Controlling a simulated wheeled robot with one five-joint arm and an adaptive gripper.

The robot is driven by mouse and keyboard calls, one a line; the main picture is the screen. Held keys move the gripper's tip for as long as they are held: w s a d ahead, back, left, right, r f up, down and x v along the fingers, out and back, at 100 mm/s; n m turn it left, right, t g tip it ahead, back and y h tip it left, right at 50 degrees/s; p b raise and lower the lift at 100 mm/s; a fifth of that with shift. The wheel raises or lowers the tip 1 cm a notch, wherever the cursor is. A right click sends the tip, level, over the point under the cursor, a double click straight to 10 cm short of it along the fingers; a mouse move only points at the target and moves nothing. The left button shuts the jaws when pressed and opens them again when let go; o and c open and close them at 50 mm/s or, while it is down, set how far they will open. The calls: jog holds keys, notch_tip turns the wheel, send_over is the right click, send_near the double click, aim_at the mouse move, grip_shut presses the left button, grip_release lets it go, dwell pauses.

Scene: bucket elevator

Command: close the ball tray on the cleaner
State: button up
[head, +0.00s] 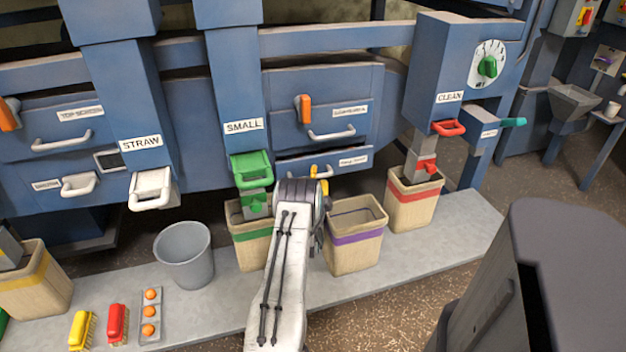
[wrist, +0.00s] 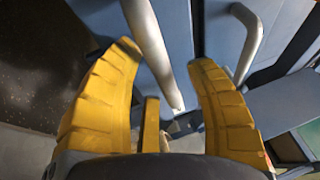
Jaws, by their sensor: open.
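My gripper (wrist: 163,56) has two yellow fingers standing apart, with nothing clamped between them. In the head view my gripper (head: 320,173) is mostly hidden behind my forearm, close to a low blue drawer front (head: 290,165) on the cleaner. Its small label is too blurred to read, so I cannot tell for sure that this is the ball tray. In the wrist view a pale handle bar (wrist: 155,50) runs past the gap between the fingertips; I cannot tell whether they touch it. A second pale handle (wrist: 250,45) is beyond the right finger.
Above is a larger drawer (head: 380,105) with an orange latch (head: 304,108). A purple-banded bin (head: 357,240) and a green-banded bin (head: 250,245) stand below, beside my forearm. A grey bucket (head: 185,262), brushes (head: 117,322) and a holder with orange balls (head: 149,325) are at left.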

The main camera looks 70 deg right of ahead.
jog(key=shift+o, duration=0.4)
jog(key=shift+d, duration=0.1)
grip_shut()
